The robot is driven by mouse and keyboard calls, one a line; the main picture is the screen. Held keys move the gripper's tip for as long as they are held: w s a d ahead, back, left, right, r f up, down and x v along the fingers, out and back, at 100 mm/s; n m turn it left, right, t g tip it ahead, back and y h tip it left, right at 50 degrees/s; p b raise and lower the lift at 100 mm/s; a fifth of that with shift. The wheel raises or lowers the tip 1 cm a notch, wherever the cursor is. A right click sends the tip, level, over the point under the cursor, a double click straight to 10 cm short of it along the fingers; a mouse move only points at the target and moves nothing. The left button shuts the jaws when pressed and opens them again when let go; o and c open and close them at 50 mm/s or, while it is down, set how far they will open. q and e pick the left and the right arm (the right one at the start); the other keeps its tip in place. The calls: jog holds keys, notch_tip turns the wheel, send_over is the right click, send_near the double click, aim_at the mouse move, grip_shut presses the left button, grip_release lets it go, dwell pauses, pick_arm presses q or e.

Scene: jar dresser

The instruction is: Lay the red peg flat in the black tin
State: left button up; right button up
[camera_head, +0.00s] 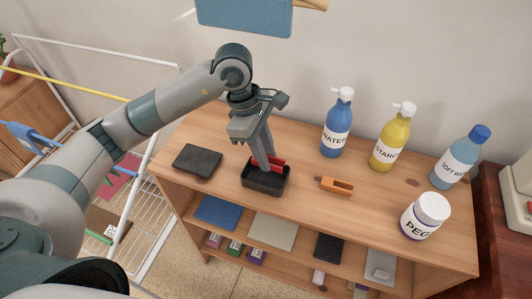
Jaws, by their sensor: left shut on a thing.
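The black tin (265,183) stands open on the left half of the wooden dresser top. The red peg (279,162) shows at the tin's far edge, partly hidden by my gripper's fingers. My left gripper (265,163) points down over the tin with its fingertips at its opening. It is shut on the red peg. I cannot tell whether the peg touches the tin's floor. My right gripper is not in view.
A dark flat lid (197,161) lies left of the tin. An orange peg (337,186) lies to its right. A blue WATER bottle (337,128), a yellow STARCH bottle (392,140), a blue-capped bottle (457,163) and a white-lidded PEGS jar (425,217) stand farther right.

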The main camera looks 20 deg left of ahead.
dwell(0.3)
pick_arm(q)
jog(key=o, duration=0.9)
jog(key=shift+o, duration=1)
notch_tip(320, 180, up, 7)
jog(key=p, duration=0.2)
